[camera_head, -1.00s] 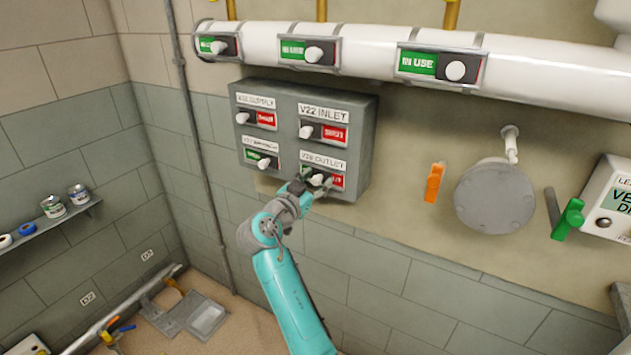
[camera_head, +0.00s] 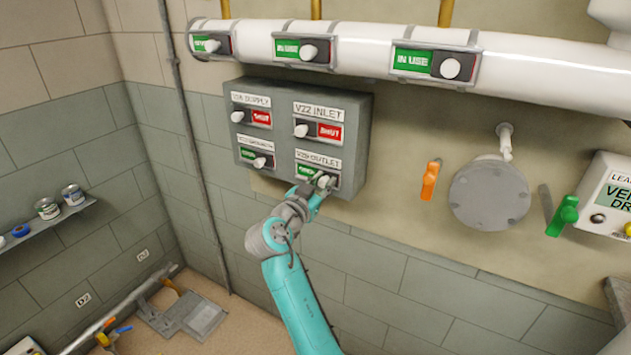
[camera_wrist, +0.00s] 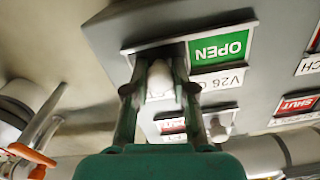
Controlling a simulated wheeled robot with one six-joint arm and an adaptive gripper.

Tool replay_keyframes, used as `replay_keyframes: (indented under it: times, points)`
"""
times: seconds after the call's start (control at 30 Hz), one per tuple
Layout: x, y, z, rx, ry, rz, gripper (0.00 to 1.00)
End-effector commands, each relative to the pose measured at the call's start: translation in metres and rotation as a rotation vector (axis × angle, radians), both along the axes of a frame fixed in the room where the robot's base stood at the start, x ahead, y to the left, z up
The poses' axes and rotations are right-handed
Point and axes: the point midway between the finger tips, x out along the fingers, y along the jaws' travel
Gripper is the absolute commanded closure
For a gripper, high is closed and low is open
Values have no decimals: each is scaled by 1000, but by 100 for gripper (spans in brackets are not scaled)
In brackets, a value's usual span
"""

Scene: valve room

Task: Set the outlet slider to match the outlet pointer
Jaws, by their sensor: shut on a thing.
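The outlet slider (camera_head: 306,169) is at the lower right of the grey panel (camera_head: 362,125), under a V26 outlet label (camera_head: 318,159). Its green OPEN field (camera_wrist: 218,48) shows and its white knob (camera_wrist: 160,82) is at the right end in the head view. My gripper (camera_head: 320,184) is shut on this knob; in the wrist view the two fingers (camera_wrist: 160,92) are on either side of it. No red field shows on this slider. I cannot make out which thing is the outlet pointer.
The V22 inlet slider (camera_head: 318,130) and supply slider (camera_head: 251,116) show red; the lower left slider (camera_head: 256,158) shows green. Above runs a white pipe (camera_head: 375,45) with several IN USE sliders. An orange handle (camera_head: 430,180) and round cover (camera_head: 490,195) are to the right.

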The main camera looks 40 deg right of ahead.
Motion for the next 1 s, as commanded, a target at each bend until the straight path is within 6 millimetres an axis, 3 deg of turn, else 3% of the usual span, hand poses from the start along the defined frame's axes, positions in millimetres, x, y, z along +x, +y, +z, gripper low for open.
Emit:
replay_keyframes:
  times: [0.17,0.2,0.3,0.67,1.0]
  points:
    - [-3,-1,-1,1,2,-9,100]
    - [-3,-1,-1,1,2,-9,68]
    - [-2,-1,-1,1,2,-8,48]
    - [-3,3,-1,0,2,-5,48]
    - [-21,57,-2,2,3,-2,48]
